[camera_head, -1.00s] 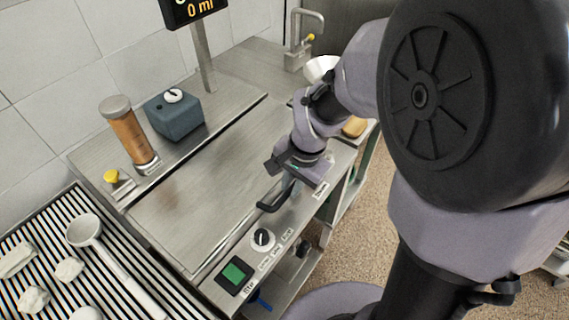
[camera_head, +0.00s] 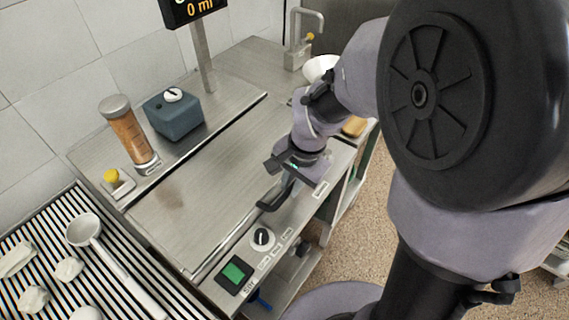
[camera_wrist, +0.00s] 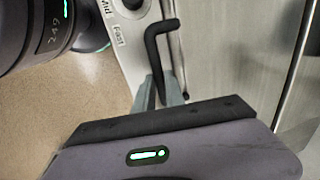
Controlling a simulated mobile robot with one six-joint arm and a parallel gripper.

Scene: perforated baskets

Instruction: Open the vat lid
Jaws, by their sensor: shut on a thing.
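The vat lid (camera_head: 200,185) is a flat steel panel lying closed and level on the steel vat. It also shows in the wrist view (camera_wrist: 235,50). Its black bar handle (camera_head: 268,206) stands at the lid's front edge. In the wrist view the handle (camera_wrist: 152,45) runs down between the fingers. My gripper (camera_head: 289,187) is over the front edge, at the right end of the handle. In the wrist view my gripper (camera_wrist: 163,92) is shut on the handle, one finger on each side. The palm hides the far end of the handle.
The front panel has a black knob (camera_head: 263,238) and a green switch (camera_head: 235,273). Behind the lid stand an orange cylinder (camera_head: 130,137) and a blue-grey box (camera_head: 173,117). A slotted rack (camera_head: 107,304) with a ladle (camera_head: 84,230) is at left.

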